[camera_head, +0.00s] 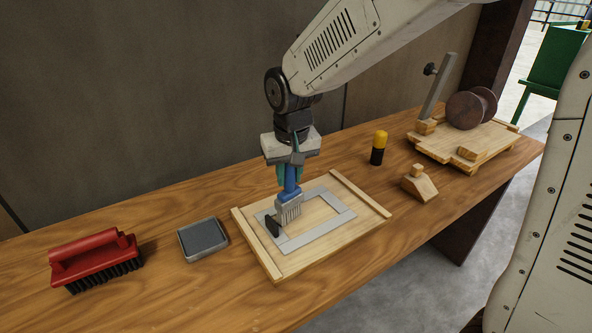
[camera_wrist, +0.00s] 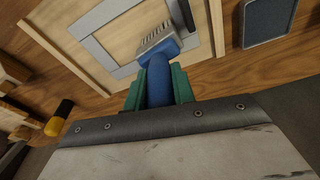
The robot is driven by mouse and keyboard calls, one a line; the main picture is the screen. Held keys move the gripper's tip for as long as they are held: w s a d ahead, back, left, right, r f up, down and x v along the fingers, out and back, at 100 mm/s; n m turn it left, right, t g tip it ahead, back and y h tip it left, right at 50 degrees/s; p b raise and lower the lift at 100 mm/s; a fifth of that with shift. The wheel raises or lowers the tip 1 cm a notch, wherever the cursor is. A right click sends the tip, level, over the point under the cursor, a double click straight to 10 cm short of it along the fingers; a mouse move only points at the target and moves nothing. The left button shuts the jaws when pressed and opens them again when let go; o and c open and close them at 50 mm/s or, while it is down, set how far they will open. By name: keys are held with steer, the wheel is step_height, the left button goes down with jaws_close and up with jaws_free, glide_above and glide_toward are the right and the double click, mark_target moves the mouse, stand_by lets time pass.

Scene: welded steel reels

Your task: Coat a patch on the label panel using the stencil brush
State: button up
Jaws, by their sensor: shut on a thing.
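My gripper (camera_head: 289,170) is shut on the blue handle of the stencil brush (camera_head: 288,200), which points down with its pale bristles lowest. In the wrist view the green fingertips of my gripper (camera_wrist: 158,86) flank the brush handle (camera_wrist: 159,78). The brush is at the left part of the label panel (camera_head: 340,239), a pale wooden board with raised side strips. A grey rectangular stencil frame (camera_head: 331,197) with a black grip (camera_head: 272,226) lies on the panel. I cannot tell whether the bristles touch the surface. No coated patch is visible inside the frame.
A shallow grey tray with a dark pad (camera_head: 203,240) lies left of the panel. A red brush (camera_head: 92,256) is farther left. A yellow-and-black cylinder (camera_head: 378,147), a wooden block (camera_head: 420,186) and a wooden stand with a reel (camera_head: 466,139) are to the right.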

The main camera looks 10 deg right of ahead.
steer(key=shift+s+a, duration=0.25)
steer(key=shift+a, duration=0.35)
steer(key=shift+s+d, duration=0.3)
steer(key=shift+s, duration=0.4)
steer(key=shift+w+d, duration=1.3)
steer(key=shift+d, duration=5.1)
steer(key=s+a, duration=0.4)
steer(key=a, duration=0.8)
steer(key=shift+a, duration=0.25)
steer(key=shift+r, duration=2.95)
